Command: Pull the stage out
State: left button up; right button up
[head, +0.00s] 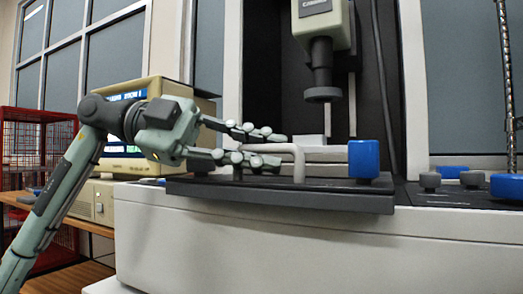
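The stage is a dark grey flat plate (290,199) on the machine's pale base, with its front edge toward me. A light grey bent handle (299,166) stands on it near the front. My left gripper (281,150) comes in from the left, its two fingers spread one above the other. The handle's top bar lies between the fingers in the picture, with a gap to the upper finger. The lower finger hides part of the handle, and I cannot tell whether it touches. My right gripper is not in view.
A blue block (364,160) stands on the plate's right part. The machine's grey head (322,55) hangs above. A beige computer (130,125) stands at left behind my arm, with a red wire cage (30,150) beyond. More knobs (472,179) sit at right.

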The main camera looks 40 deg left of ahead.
pick_arm(q)
jog(key=shift+o, duration=1.1)
jog(key=v, duration=1.2)
jog(key=shift+s+d, duration=0.1)
